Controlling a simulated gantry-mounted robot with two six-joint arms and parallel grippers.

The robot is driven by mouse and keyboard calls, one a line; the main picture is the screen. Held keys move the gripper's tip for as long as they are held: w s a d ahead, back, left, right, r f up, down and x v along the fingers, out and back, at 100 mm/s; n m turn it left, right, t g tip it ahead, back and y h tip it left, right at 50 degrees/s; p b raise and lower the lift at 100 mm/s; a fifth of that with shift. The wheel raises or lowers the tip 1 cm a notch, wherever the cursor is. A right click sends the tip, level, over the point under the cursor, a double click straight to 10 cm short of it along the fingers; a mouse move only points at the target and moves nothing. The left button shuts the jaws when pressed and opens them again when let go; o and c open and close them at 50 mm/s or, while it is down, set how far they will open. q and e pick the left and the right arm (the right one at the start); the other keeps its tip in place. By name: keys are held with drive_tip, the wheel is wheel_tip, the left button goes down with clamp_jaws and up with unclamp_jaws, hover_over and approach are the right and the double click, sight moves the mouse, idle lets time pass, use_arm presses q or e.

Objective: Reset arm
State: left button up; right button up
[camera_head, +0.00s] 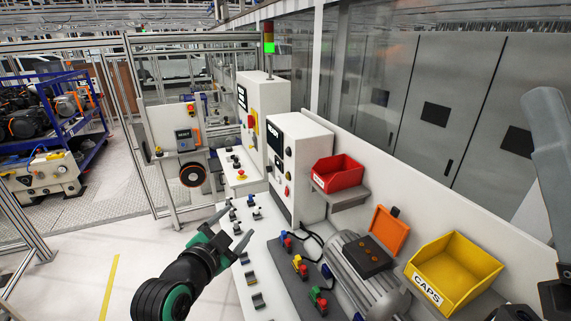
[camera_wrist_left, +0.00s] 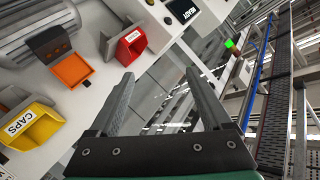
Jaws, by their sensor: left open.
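My left gripper (camera_head: 240,221) reaches in from the bottom left of the head view. Its two grey fingers are apart with nothing between them, over the left part of the white workbench (camera_head: 262,228). In the left wrist view the same gripper (camera_wrist_left: 159,74) is spread and empty. At the right edge of the head view, a grey finger-like part and a dark block belong to my right arm. They are cut off, so I cannot tell how its jaws stand.
A grey motor (camera_head: 352,268) with an open orange terminal-box lid (camera_head: 388,228) sits on the bench. Beside it are a yellow CAPS bin (camera_head: 455,270), a red bin (camera_head: 338,172) on a shelf, coloured connectors (camera_head: 300,266) and a white control cabinet (camera_head: 300,160).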

use_arm(q)
drive_tip(key=s+a+r+n+t, duration=0.1)
drive_tip(key=s+r+t, duration=0.15)
drive_tip(key=r, duration=0.45)
drive_tip(key=s+a+r+n+t, duration=0.1)
drive_tip(key=s+a+r+t, duration=0.15)
drive_tip(key=r, duration=0.55)
drive_tip(key=s+a+r+n+t+y, duration=0.1)
drive_tip(key=s+r+n+t, duration=0.3)
drive_tip(key=s+r, duration=0.5)
drive_tip(key=s+a+r+n+t+y, duration=0.1)
drive_tip(key=s+a+r+n+t, duration=0.1)
drive_tip(key=s+r, duration=0.6)
drive_tip(key=s+n+t, duration=0.1)
drive_tip(key=s+n, duration=0.1)
drive_tip(key=s, duration=0.3)
drive_tip(key=shift+r+t, duration=0.35)
drive_tip(key=shift+t, duration=0.05)
drive_tip(key=shift+w, duration=0.1)
